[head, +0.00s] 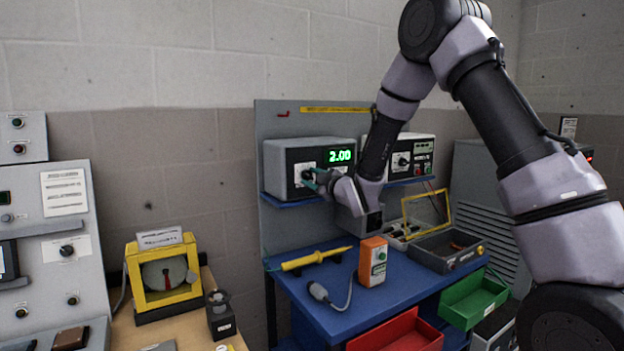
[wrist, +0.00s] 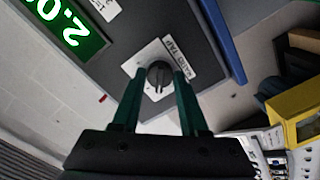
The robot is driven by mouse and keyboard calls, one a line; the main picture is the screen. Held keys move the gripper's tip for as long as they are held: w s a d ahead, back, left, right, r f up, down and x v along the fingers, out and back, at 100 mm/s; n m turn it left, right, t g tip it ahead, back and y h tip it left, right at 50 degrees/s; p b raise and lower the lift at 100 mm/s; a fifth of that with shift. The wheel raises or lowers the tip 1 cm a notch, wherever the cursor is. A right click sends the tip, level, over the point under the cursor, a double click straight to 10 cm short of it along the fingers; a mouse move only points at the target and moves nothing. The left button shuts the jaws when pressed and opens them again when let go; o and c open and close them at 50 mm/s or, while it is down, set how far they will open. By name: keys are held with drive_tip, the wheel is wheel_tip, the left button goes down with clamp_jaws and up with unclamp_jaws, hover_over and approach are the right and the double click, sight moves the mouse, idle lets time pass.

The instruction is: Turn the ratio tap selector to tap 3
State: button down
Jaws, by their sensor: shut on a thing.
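The ratio tap selector is a dark round knob (wrist: 158,76) on a white square plate, with a "RATIO TAP" label (wrist: 180,58) beside it in the wrist view. It sits on the front of a grey instrument box (head: 283,160) on the blue shelf. A green display (head: 341,155) on the box reads 2.00. My gripper (head: 313,178) is at the box front, its green fingers on either side of the knob and shut on it. In the head view the fingers partly hide the knob. The tap numbers are too small to read.
A second instrument box (head: 408,155) stands to the right on the shelf. Below, the blue bench (head: 335,318) holds a yellow probe (head: 315,259), an orange meter (head: 373,262) and a grey open case (head: 447,251). Red and green bins are at the front.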

drive_tip(key=m, duration=1.3)
drive_tip(key=shift+f+m, duration=0.1)
drive_tip(key=shift+m, duration=0.2)
idle(0.4)
drive_tip(key=shift+c, duration=2.2)
unclamp_jaws()
drive_tip(key=v, duration=1.1)
